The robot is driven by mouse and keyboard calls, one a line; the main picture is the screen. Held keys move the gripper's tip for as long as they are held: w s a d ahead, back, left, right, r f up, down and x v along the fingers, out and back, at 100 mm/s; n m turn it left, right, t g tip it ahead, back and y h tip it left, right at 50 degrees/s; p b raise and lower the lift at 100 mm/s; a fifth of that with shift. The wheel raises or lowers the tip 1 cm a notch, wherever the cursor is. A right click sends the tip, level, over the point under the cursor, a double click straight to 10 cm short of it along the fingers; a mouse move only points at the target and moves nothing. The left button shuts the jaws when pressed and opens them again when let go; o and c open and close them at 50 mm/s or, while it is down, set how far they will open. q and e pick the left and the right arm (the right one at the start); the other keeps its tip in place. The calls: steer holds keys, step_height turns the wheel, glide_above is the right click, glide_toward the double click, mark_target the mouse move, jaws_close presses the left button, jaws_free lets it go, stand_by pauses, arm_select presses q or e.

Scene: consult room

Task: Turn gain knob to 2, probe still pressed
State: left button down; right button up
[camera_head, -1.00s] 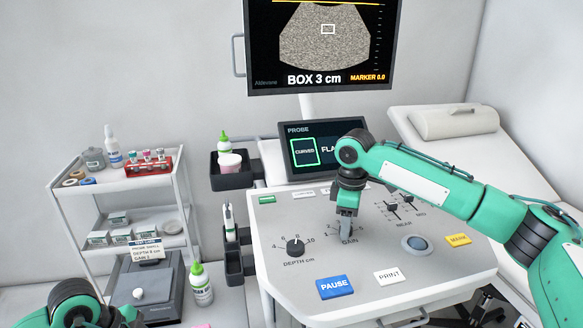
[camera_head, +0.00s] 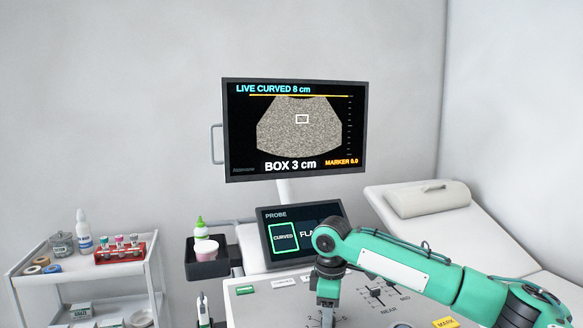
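The ultrasound console panel (camera_head: 262,312) is cut off by the bottom edge of the head view. My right gripper (camera_head: 326,318) points down at the panel where the gain knob sits. It hides the knob, and its fingertips are at the picture's edge, so I cannot tell whether they are open or shut. The monitor (camera_head: 294,166) reads LIVE CURVED 8 cm, BOX 3 cm and MARKER 0.0 over a grainy fan image. The probe touchscreen (camera_head: 272,252) shows CURVED outlined in green. My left gripper and the probe are out of view.
A white cart (camera_head: 30,271) at the left holds bottles, tape rolls and a red tube rack (camera_head: 120,254). A black holder (camera_head: 208,268) with a green-capped bottle and a cup stands left of the touchscreen. An exam couch (camera_head: 497,240) with a bolster (camera_head: 427,200) is at the right.

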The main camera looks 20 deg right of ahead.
steer(key=shift+r, duration=0.1)
stand_by(0.4)
step_height(320, 180, up, 8)
stand_by(0.8)
